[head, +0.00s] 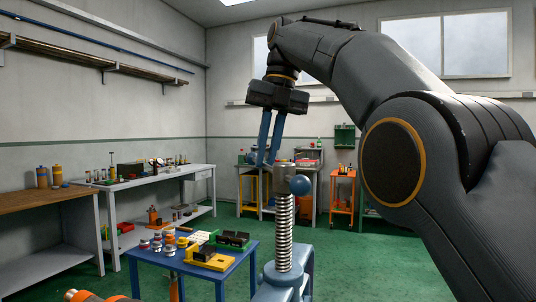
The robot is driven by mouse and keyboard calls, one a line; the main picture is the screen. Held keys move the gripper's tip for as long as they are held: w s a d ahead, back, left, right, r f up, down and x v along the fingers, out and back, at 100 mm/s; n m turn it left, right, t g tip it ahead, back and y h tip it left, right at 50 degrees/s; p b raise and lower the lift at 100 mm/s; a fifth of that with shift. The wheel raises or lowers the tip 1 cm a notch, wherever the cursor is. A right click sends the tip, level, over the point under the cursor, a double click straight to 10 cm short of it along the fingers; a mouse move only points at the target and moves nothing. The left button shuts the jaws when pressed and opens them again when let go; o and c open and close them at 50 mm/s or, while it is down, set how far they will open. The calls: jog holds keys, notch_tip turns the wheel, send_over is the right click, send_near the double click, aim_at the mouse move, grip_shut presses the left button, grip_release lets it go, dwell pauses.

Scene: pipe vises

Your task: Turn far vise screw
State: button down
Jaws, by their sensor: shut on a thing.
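A blue vise (304,272) stands in front of me, with its lower part cut off by the frame edge. Its upright threaded screw (285,235) rises to a grey metal head (286,178). A blue ball (300,186) on the near side of the head looks like one end of the screw's handle. My gripper (268,162) reaches down from above with its two blue fingers close together, at the upper left of the head. It is shut on the handle, whose gripped part is mostly hidden behind the fingertips and head.
A blue table (196,262) with small parts and a yellow fixture stands left of the vise. Benches (160,179) line the left wall. An orange cart (342,193) stands at the back. Green floor (385,262) is open at right. My arm fills the upper right.

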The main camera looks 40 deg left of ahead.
jog(key=c, duration=1.8)
grip_release()
jog(key=shift+s+a+f, duration=0.1)
jog(key=shift+s+f, duration=0.05)
jog(key=shift+w+r+p, duration=0.2)
jog(key=shift+r+p, duration=0.1)
jog(key=shift+p, duration=0.2)
